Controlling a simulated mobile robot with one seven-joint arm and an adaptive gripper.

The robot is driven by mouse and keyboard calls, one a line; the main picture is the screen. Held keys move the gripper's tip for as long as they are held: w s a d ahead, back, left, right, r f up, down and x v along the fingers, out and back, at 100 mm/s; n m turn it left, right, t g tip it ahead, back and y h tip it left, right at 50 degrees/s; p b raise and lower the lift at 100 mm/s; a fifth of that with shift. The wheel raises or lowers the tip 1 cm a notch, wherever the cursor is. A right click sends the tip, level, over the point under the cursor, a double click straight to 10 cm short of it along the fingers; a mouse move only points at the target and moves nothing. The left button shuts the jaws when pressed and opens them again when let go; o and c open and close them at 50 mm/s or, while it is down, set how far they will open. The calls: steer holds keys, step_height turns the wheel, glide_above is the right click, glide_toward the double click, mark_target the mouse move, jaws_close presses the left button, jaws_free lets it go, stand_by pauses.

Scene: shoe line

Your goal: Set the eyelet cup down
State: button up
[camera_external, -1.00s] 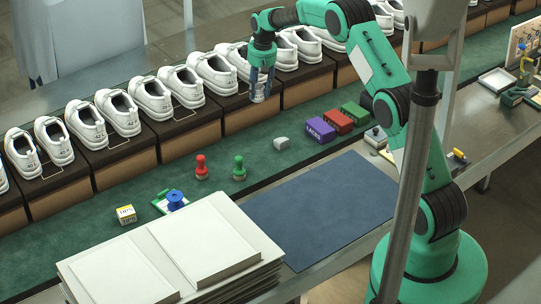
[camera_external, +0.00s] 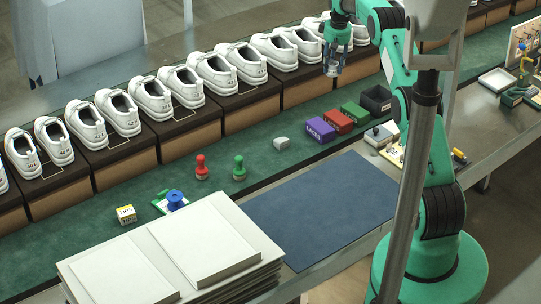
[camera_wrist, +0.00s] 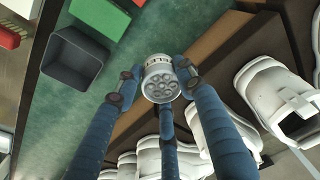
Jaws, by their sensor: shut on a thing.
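The eyelet cup (camera_wrist: 160,78) is a small pale metal cup with round holes in the face towards the wrist camera. My gripper (camera_wrist: 156,82) has its blue fingers shut around it. In the external view, the cup (camera_external: 331,69) hangs in my gripper (camera_external: 333,58), in front of the row of white shoes. The wrist view shows green mat and the dark shoe boxes behind it, and it appears held above them. Its exact height is hard to tell.
An empty dark bin (camera_external: 376,101) stands right of the green (camera_external: 355,113), red (camera_external: 338,121) and purple (camera_external: 320,130) boxes. White shoes (camera_external: 213,73) line the dark shoe boxes (camera_external: 247,110). Red (camera_external: 201,168) and green (camera_external: 239,169) stamps stand left. A blue mat (camera_external: 320,208) lies clear in front.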

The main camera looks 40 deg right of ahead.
mark_target(332, 75)
steer(key=f, duration=0.4)
steer(key=shift+w+a+f, duration=0.1)
steer(key=shift+a+f, duration=0.15)
steer(key=shift+f, duration=0.1)
steer(key=shift+f+b, duration=0.75)
steer(key=shift+f, duration=2.25)
steer(key=shift+f, duration=0.1)
steer(key=shift+f+b, duration=0.45)
steer(key=shift+f, duration=1.35)
steer(key=shift+f, duration=0.1)
steer(key=o, duration=1.3)
